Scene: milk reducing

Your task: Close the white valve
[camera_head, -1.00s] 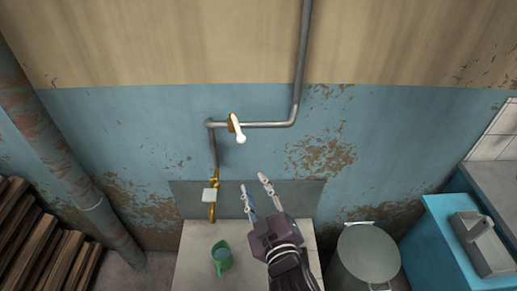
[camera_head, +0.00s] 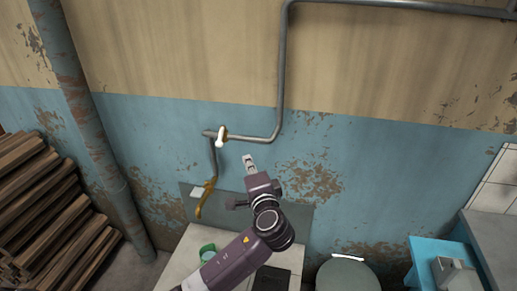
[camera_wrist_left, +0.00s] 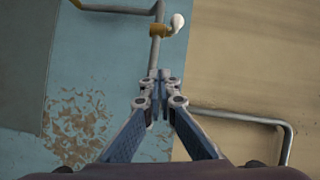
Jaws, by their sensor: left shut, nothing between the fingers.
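The white valve handle (camera_head: 220,139) sits on a brass fitting on the grey wall pipe, near the pipe's left corner. It hangs roughly downward in the head view. My left gripper (camera_head: 249,160) is below and to the right of the handle, apart from it, with its fingers together and nothing between them. In the left wrist view the closed fingertips (camera_wrist_left: 160,77) point toward the pipe, and the white handle (camera_wrist_left: 178,22) is beyond them at the top, beside its brass fitting. My right gripper is not in view.
The grey pipe (camera_head: 281,80) runs up the wall. A brass tap (camera_head: 205,198) is left of my arm, above a tiled counter (camera_head: 181,262) with a green mug (camera_head: 207,251). A round lidded bin (camera_head: 347,274) stands lower right. Stacked wood (camera_head: 38,205) is at left.

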